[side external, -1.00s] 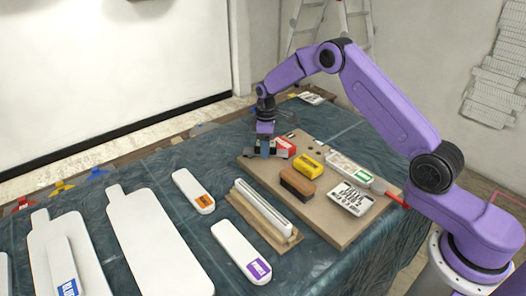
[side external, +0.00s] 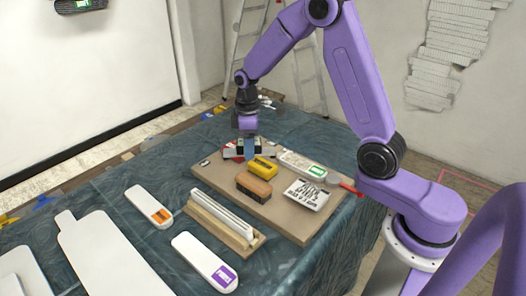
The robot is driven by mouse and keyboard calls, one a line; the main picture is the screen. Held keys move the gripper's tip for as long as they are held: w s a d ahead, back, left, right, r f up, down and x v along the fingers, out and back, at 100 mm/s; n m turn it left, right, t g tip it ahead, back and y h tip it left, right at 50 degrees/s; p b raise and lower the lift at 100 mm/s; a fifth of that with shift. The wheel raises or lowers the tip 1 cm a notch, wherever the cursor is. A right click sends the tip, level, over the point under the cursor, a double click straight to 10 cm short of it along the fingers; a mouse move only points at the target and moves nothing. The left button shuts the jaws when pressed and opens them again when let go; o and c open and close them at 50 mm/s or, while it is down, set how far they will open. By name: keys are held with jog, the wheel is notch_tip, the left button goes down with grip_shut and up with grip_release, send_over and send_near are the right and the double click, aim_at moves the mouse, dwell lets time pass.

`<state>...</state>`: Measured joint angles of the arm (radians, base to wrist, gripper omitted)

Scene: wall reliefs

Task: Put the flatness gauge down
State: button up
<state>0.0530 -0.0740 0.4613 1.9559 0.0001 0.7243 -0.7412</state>
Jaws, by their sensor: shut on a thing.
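My gripper (side external: 249,151) points straight down over the far left part of a brown board (side external: 285,219).
A white bar lies in a wooden tray (side external: 242,240). White paddles lie left on the dark cloth.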

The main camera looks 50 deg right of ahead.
jog(key=s+d+r+m, duration=0.1)
jog(key=s+d+m, duration=0.3)
jog(key=s+d, duration=0.45)
jog(key=s+d+r+m, duration=0.1)
jog(key=s+d+m, duration=0.4)
jog(key=s, duration=0.6)
jog(key=w+d+f, duration=0.1)
jog(key=w+f, duration=0.1)
jog(key=w, duration=0.1)
jog(key=w+d+f, duration=0.2)
jog(key=w+f, duration=0.1)
jog(key=w, duration=0.1)
jog(key=w+d+f, duration=0.2)
jog(key=w+f, duration=0.1)
jog(key=w, duration=0.1)
jog(key=shift+f, duration=0.25)
jog(key=shift+w+d+f, duration=0.25)
jog(key=shift+w+f, duration=0.3)
jog(key=shift+f, duration=1.55)
jog(key=shift+f, duration=0.1)
jog(key=o, duration=1.1)
jog(key=shift+o, duration=0.2)
